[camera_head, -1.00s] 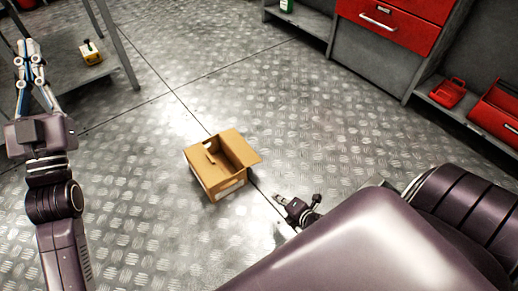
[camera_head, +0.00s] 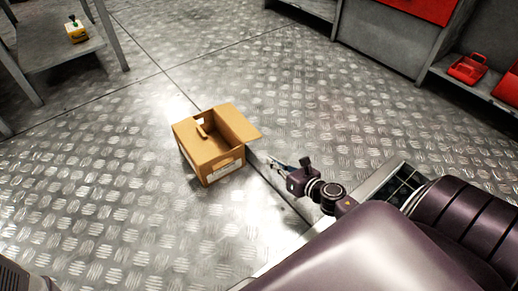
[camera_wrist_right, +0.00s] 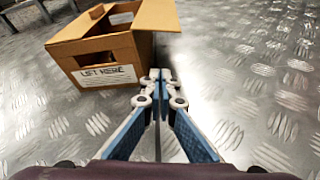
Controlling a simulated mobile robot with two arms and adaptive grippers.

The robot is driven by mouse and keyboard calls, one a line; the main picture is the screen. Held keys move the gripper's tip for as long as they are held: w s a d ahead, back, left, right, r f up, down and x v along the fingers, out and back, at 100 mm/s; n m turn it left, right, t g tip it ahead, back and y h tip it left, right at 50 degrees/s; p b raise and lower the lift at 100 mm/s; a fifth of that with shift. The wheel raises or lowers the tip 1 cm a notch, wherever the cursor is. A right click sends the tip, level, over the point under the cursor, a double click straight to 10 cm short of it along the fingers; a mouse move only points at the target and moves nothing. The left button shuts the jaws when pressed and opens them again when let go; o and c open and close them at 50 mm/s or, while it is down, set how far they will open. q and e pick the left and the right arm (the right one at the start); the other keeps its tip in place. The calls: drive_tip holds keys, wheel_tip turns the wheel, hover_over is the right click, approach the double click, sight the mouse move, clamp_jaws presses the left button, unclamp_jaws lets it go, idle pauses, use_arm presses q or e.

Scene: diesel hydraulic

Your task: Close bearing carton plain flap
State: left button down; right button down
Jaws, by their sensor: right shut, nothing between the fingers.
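The tan bearing carton (camera_head: 207,160) stands upright on the metal floor, partly open at the top. One flap (camera_head: 240,132) sticks out to the right from its open top. In the right wrist view the carton (camera_wrist_right: 118,47) is just ahead and to the left, with "LIFT HERE" on its near side. The flap (camera_wrist_right: 158,15) hangs out on the right there. My right gripper (camera_head: 273,161) is low, to the right of the carton. In the wrist view its fingertips (camera_wrist_right: 160,76) are together and empty, near the carton's right corner. My left gripper is out of view.
A grey shelf (camera_head: 60,52) at upper left holds a small yellow item (camera_head: 76,31). Grey cabinets with red boxes (camera_head: 467,69) stand at upper right. The patterned floor around the carton is clear.

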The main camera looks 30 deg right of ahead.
drive_tip(key=b+x, duration=0.3)
drive_tip(key=x, duration=0.6)
drive_tip(key=shift+w, duration=0.4)
drive_tip(key=r, duration=0.2)
drive_tip(key=r+p, duration=0.1)
drive_tip(key=shift+s+d+r, duration=0.2)
drive_tip(key=shift+d+r, duration=0.2)
drive_tip(key=shift+r+n+p, duration=0.2)
drive_tip(key=shift+n+p, duration=0.3)
